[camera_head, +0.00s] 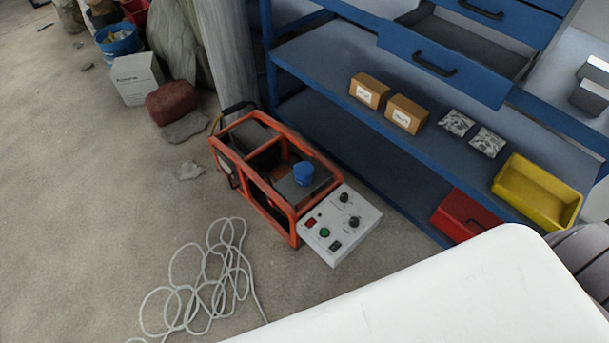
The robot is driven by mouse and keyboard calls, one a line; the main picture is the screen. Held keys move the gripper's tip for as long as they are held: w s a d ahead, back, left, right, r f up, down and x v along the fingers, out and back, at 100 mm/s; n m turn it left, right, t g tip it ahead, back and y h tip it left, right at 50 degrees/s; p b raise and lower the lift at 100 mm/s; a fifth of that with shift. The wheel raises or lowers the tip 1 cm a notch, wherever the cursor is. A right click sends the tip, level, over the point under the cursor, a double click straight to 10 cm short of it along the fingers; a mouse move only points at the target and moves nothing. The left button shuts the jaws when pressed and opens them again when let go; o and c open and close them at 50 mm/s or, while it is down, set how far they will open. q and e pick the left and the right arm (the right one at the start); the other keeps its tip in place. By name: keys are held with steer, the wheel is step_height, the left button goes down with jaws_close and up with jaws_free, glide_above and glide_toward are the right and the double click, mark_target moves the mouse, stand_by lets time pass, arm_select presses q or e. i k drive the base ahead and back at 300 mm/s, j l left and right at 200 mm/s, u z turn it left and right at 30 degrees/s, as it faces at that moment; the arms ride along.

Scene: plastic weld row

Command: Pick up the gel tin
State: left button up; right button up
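A small blue tin (303,173), which may be the gel tin, stands upright on top of the orange-framed machine (262,165). It rests on a dark grey surface inside the frame, near the machine's white control panel (340,224). I cannot read any label on it. Neither of my grippers is in view.
A blue workbench holds two brown boxes (369,91) (406,114), two clear bags (457,123) (488,142) and a yellow bin (537,191). A drawer (445,68) hangs open. A red toolbox (463,216) sits below. White cable (205,280) lies coiled on the floor.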

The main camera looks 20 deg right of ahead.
mark_target(303, 170)
steer(key=i+j+z, duration=0.15)
steer(key=z, duration=1.15)
steer(key=i+j+z, duration=0.15)
steer(key=j+z, duration=0.25)
steer(key=j, duration=0.4)
steer(key=j+z, duration=0.4)
steer(key=j, duration=0.35)
steer(key=k+j+z, duration=0.1)
steer(key=j+z, duration=0.25)
steer(key=j, duration=0.45)
